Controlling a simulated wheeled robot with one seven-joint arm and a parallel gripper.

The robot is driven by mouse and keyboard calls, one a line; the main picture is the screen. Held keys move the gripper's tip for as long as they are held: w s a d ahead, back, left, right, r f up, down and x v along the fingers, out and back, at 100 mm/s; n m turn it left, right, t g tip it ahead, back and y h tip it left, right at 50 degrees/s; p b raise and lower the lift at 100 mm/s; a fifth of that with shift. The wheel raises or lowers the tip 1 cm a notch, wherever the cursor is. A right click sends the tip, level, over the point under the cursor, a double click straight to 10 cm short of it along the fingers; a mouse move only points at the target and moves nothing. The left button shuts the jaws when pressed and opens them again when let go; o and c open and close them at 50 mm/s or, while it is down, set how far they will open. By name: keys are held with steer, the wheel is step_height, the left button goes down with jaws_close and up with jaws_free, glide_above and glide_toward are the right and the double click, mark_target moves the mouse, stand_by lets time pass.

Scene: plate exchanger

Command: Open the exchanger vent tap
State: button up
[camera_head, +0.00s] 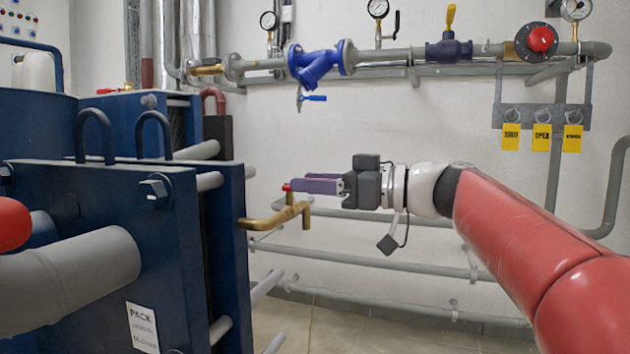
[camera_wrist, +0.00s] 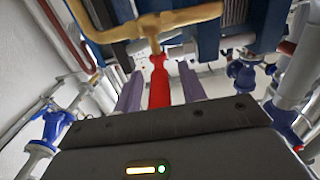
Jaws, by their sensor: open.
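The vent tap is a small brass tap (camera_head: 290,199) on a bent brass pipe (camera_head: 268,220) at the right side of the blue plate exchanger (camera_head: 221,260). Its red lever shows as a small red end (camera_head: 286,187) in the head view, mostly hidden by my fingers. In the wrist view the red lever (camera_wrist: 159,86) runs from the brass tap body (camera_wrist: 153,40) toward my palm. My gripper (camera_head: 299,186) is level at the tap, its purple fingers open on either side of the lever. Gaps show between lever and both fingers in the wrist view.
Grey pipes (camera_head: 400,260) run along the white wall behind. Above are a blue strainer (camera_head: 318,64), a yellow-handled valve (camera_head: 450,47) and a red knob (camera_head: 541,39). Yellow tags (camera_head: 541,137) hang at right. Free space lies below my gripper.

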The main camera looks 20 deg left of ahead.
steer(key=shift+a, duration=0.15)
jaws_close()
